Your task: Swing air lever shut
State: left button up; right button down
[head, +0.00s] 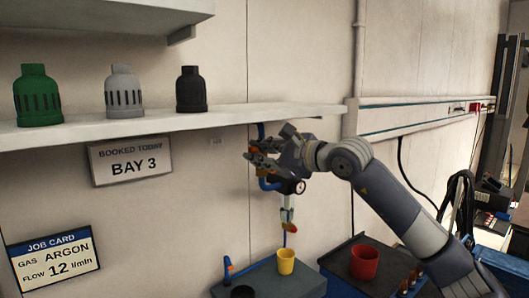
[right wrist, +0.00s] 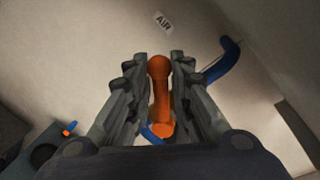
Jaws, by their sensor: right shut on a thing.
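The air lever is an orange handle with a rounded end. In the right wrist view the lever (right wrist: 160,92) stands between the two fingers of my right gripper (right wrist: 156,68), which is shut on it. In the head view my right gripper (head: 262,160) is at the wall below the shelf, and it hides most of the lever and its valve. A blue air pipe (head: 268,184) shows below the fingers, and it also shows in the right wrist view (right wrist: 222,62). An "AIR" label (right wrist: 163,21) is on the wall. My left gripper is not in view.
A shelf (head: 70,134) with green, grey and black caps runs above my gripper. A gauge (head: 300,187) and a hanging fitting (head: 288,218) are just below. A yellow cup (head: 286,262) and a red cup (head: 364,262) stand on surfaces lower down.

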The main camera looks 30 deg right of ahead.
jog(key=shift+s+a+f+n+h+b, duration=0.1)
jog(key=shift+a+f+n+h+b, duration=0.25)
jog(key=shift+f+n+b, duration=0.65)
jog(key=shift+w+a+f+n+h+b, duration=0.1)
jog(key=shift+a+f+n+h+b, duration=0.4)
jog(key=shift+n, duration=0.9)
jog(key=shift+s+a+f+n+h+b, duration=0.15)
jog(key=shift+a+f+n+b, duration=0.2)
jog(key=shift+f+n, duration=0.7)
jog(key=shift+d, duration=0.15)
jog(key=c, duration=1.6)
grip_release()
jog(key=shift+r, duration=0.15)
jog(key=shift+s+d+r, duration=0.15)
jog(key=shift+s+r, duration=0.25)
jog(key=shift+s, duration=1.55)
jog(key=shift+s+d+r, duration=0.1)
jog(key=shift+s+r, duration=0.25)
jog(key=shift+s, duration=1.6)
jog(key=shift+s+d+r, duration=0.15)
jog(key=shift+s+r, duration=0.25)
jog(key=shift+s, duration=1.55)
